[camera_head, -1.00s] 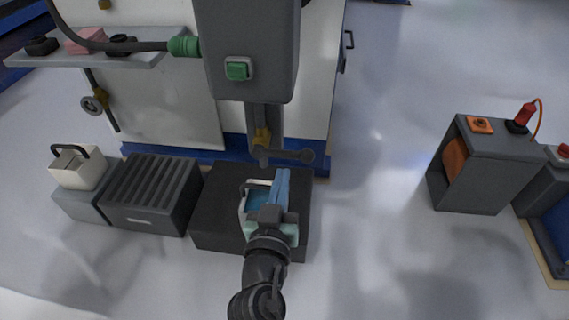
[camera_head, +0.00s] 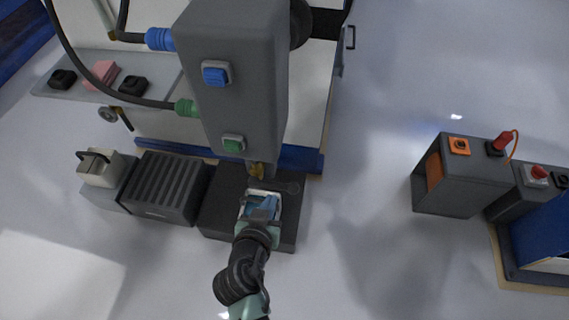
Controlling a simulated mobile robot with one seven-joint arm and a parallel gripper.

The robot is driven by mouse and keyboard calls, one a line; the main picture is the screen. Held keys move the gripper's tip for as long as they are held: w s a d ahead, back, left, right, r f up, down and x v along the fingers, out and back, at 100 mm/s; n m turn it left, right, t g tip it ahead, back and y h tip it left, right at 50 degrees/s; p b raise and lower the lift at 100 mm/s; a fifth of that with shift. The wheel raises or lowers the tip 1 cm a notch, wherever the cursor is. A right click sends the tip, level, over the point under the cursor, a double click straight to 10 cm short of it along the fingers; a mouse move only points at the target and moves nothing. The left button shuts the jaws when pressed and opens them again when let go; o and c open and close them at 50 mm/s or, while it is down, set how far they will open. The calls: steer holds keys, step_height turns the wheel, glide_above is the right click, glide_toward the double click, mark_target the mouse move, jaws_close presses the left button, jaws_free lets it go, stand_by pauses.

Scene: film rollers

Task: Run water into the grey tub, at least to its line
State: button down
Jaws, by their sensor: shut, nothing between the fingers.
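A pale grey-white tub (camera_head: 249,197) sits on a black block below a brass spout (camera_head: 256,170), which hangs from a grey housing (camera_head: 238,70). Blue shows around the tub's inside, but I cannot tell water from my blue fingers there; no fill line can be made out. The housing carries a blue button (camera_head: 215,74) and a green button (camera_head: 233,144).
A cream tub with a dark handle (camera_head: 101,168) stands left, beside a ribbed dark box (camera_head: 164,187). A shelf (camera_head: 60,92) with small items is upper left. A grey cabinet with an orange button (camera_head: 459,146) stands right. Floor between is clear.

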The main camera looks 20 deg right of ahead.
steer(key=b, duration=0.4)
glide_above(279, 188)
steer(key=s+a, duration=0.1)
steer(key=s, duration=0.2)
step_height(279, 188, down, 5)
steer(key=f, duration=0.1)
steer(key=w+f, duration=0.1)
steer(key=f, duration=0.1)
steer(key=shift+d+b, duration=0.1)
steer(key=shift+b, duration=0.3)
steer(key=shift+w+d+f+b, duration=0.2)
steer(key=shift+f+b, duration=0.1)
steer(key=shift+f, duration=0.35)
steer(key=shift+a, duration=0.1)
